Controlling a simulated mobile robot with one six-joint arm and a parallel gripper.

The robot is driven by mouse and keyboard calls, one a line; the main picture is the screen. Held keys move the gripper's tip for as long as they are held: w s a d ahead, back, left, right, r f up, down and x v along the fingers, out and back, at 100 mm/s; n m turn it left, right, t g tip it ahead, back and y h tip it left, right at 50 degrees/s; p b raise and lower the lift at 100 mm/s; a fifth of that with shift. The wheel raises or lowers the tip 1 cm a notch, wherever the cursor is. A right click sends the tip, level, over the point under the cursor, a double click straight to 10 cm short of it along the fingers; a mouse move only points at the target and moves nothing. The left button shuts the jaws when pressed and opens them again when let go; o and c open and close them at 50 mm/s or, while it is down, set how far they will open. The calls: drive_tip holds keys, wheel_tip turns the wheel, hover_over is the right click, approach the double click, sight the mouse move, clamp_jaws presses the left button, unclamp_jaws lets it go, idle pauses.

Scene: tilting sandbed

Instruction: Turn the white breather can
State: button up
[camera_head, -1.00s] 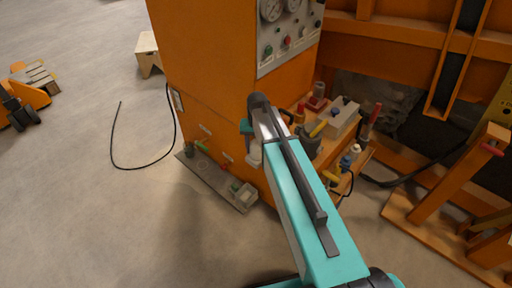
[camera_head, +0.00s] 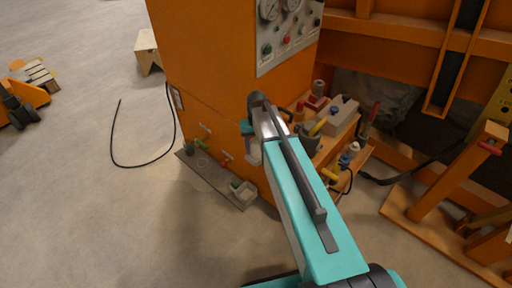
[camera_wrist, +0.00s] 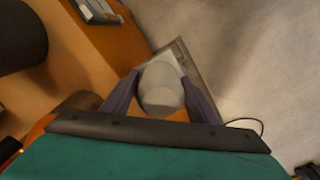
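The white breather can (camera_wrist: 162,86) shows in the wrist view as a pale rounded cap. It sits between the two dark fingers of my gripper (camera_wrist: 161,84), which lie against its left and right sides with no clear gap. In the head view my gripper (camera_head: 253,143) is beside the orange cabinet's lower right corner, partly hidden by my arm. A whitish part (camera_head: 254,156) shows just below it there, too small to make out well. What the can's lower end rests on is hidden.
The orange cabinet (camera_head: 205,70) with its gauge panel (camera_head: 287,35) stands behind. An orange shelf to the right holds several tools and a grey box (camera_head: 343,112). A grey tray (camera_head: 215,178) with small parts lies at the cabinet's foot. The floor at left is open, with a black cable (camera_head: 113,145).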

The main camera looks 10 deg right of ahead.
drive_tip(key=shift+w+r, duration=0.15)
drive_tip(key=shift+r, duration=0.05)
drive_tip(key=shift+r+p, duration=2.6)
drive_tip(key=shift+r, duration=1.25)
drive_tip(key=s+f+g, duration=0.3)
drive_tip(key=s+f, duration=1.3)
drive_tip(key=s, duration=0.1)
drive_tip(key=s+f+g, duration=0.1)
drive_tip(key=s+f, duration=0.4)
drive_tip(key=s, duration=0.7)
drive_tip(key=s+f+n+g, duration=0.1)
drive_tip(key=s+f, duration=0.5)
drive_tip(key=s, duration=0.6)
drive_tip(key=shift+a, duration=0.2)
drive_tip(key=shift+r, duration=0.1)
drive_tip(key=shift+c, duration=0.3)
